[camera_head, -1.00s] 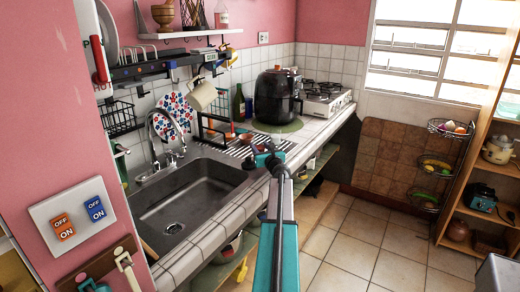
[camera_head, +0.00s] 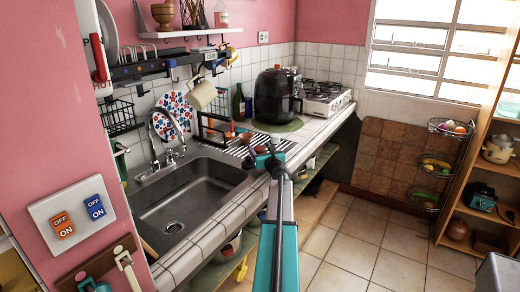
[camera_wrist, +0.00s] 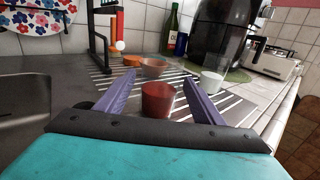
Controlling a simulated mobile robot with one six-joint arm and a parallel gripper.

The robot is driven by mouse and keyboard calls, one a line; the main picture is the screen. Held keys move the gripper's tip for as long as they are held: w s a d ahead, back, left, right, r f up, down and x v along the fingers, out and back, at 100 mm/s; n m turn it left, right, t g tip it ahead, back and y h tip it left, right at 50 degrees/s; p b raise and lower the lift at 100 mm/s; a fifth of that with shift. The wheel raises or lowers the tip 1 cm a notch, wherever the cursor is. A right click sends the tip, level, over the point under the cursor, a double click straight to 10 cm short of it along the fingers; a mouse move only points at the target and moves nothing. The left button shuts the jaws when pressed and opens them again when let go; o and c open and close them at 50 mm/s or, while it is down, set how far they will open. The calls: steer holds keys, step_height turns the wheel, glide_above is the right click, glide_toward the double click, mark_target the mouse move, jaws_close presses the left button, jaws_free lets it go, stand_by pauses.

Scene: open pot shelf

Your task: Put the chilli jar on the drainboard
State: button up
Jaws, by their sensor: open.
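A small dark red jar (camera_wrist: 157,100), which looks like the chilli jar, stands upright between my gripper's fingers in the wrist view. It appears to rest on the drainboard, a white-striped grooved area (camera_wrist: 236,116) beside the sink; the drainboard also shows in the head view (camera_head: 231,150). My gripper (camera_wrist: 156,84) is open, with one purple finger on each side of the jar and a gap to both. In the head view my gripper (camera_head: 268,160) is over the counter's front edge by the drainboard, and it mostly hides the jar there.
A white cup (camera_wrist: 211,82), a clear reddish bowl (camera_wrist: 153,67) and an orange item (camera_wrist: 132,60) stand near the jar. A black rack (camera_wrist: 104,40) rises to the left. A large dark pot (camera_head: 277,96) stands behind. The sink (camera_head: 185,200) is to the left.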

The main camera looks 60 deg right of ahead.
steer(key=shift+r, duration=0.15)
steer(key=shift+b+v, duration=0.95)
steer(key=shift+v, duration=4.95)
steer(key=shift+s+a, duration=0.1)
